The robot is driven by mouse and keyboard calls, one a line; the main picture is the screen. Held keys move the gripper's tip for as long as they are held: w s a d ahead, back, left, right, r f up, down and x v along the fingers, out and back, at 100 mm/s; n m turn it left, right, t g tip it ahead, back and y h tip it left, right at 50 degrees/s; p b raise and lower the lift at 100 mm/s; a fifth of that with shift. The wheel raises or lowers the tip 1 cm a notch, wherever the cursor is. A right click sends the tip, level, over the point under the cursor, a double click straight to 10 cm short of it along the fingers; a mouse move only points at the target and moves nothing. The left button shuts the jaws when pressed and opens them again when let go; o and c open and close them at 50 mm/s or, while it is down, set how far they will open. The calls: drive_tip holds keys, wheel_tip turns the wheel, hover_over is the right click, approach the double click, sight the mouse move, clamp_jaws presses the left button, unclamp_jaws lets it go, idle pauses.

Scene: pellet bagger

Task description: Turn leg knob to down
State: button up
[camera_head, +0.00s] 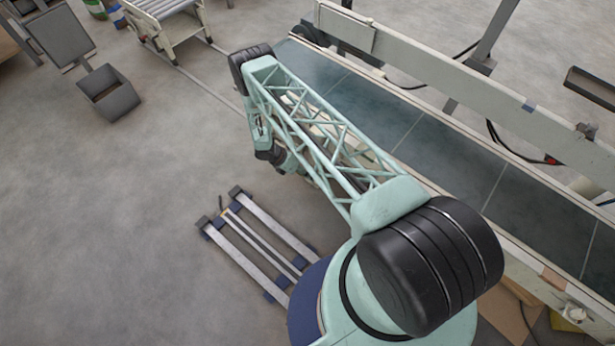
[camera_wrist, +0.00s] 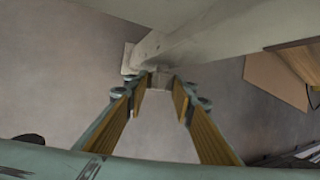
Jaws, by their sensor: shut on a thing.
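In the wrist view, my gripper (camera_wrist: 161,92) has its two fingers, with tan pads, closed in on a small pale grey knob (camera_wrist: 160,80). The knob sits at the lower end of a pale leg (camera_wrist: 152,50) under the conveyor frame (camera_wrist: 215,22). Its front is partly covered by the fingertips, and I cannot make out which way it points. In the head view the arm's lattice link hides the fingertips and the knob.
The dark conveyor belt (camera_head: 440,150) runs along the right of my arm, with a pale side rail beyond it. A grey bin (camera_head: 108,92) stands far left on open floor. A brown board (camera_wrist: 277,80) shows right in the wrist view.

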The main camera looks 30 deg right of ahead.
drive_tip(key=shift+w+a+g, duration=0.1)
drive_tip(key=shift+w+g, duration=0.05)
drive_tip(key=shift+g, duration=0.25)
drive_tip(key=shift+s+a+f, duration=0.1)
drive_tip(key=shift+s+a, duration=0.1)
drive_tip(key=shift+s, duration=0.05)
drive_tip(key=o, duration=0.8)
drive_tip(key=shift+o, duration=0.2)
drive_tip(key=shift+w, duration=0.1)
drive_tip(key=v, duration=1.2)
drive_tip(key=shift+w, duration=0.2)
drive_tip(key=shift+a+f, duration=0.15)
